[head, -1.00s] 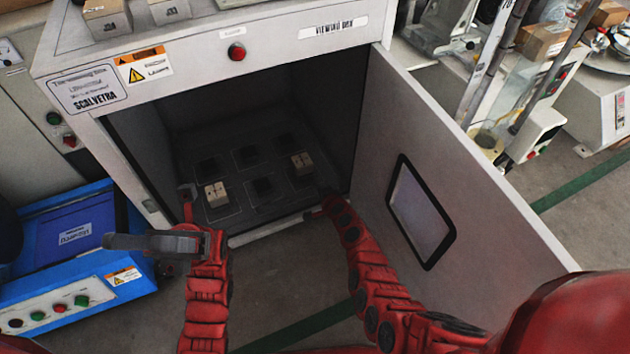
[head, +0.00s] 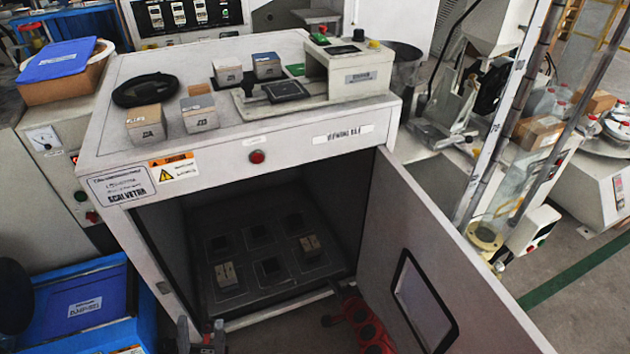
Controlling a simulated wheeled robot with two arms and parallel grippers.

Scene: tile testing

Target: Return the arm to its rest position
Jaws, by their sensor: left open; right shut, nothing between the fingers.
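My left gripper (head: 201,338) shows at the bottom edge, in front of the viewing box's lower left front corner. Its grey fingers are apart and empty. The viewing box (head: 225,162) stands open. Inside, one pale tile block (head: 228,274) sits at front left and another (head: 310,245) at right on a dark tray (head: 240,298) with several dark square spots.
On the box top are several sample blocks (head: 147,122), a black ring (head: 146,90) and a small tester (head: 350,72). A blue bin (head: 80,300) stands at left.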

